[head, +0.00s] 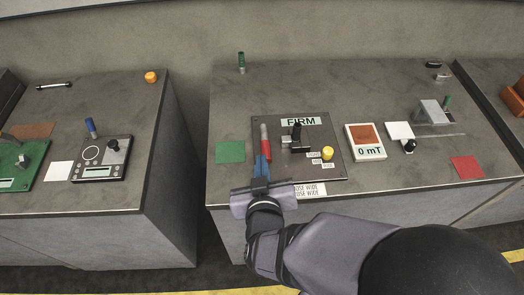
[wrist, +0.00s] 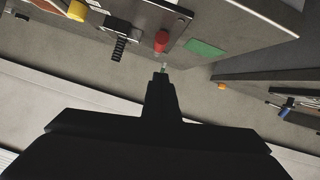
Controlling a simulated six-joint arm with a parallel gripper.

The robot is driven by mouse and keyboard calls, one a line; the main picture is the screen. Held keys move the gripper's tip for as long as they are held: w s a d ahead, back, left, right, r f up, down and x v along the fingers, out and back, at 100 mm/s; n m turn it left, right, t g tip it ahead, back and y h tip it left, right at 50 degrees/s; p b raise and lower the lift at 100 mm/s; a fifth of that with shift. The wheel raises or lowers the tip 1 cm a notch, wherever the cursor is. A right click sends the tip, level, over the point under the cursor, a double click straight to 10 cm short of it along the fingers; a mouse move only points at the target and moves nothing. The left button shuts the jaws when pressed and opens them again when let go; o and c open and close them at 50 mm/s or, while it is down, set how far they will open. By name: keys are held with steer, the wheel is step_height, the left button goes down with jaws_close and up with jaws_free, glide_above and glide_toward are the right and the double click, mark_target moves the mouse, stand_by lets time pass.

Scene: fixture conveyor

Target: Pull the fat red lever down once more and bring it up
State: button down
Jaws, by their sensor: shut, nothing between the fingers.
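The fat red lever (head: 265,142) stands at the left of the dark panel marked FIRM (head: 335,160), with a pale grey end at its far side. In the wrist view its round red knob (wrist: 162,40) shows just beyond my fingertips. My gripper (head: 262,166) is shut and empty at the panel's front left, close to the near end of the lever. In the wrist view my gripper (wrist: 161,74) points at the knob with a small gap in the picture. Whether it touches the lever's lower part is not clear.
On the same panel are a black clamp (head: 297,136) and a yellow knob (head: 327,153). A gap separates this bench from the left bench (head: 150,190).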

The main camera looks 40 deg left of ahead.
steer(key=shift+f+b+v, duration=0.1)
steer(key=shift+b+v, duration=0.25)
steer(key=shift+v, duration=0.4)
steer(key=shift+f+b+v, duration=0.15)
steer(key=shift+b+v, duration=0.2)
steer(key=shift+v, duration=0.45)
steer(key=shift+s+d, duration=0.1)
steer(key=c, duration=2.4)
jaws_free()
steer(key=shift+c, duration=0.2)
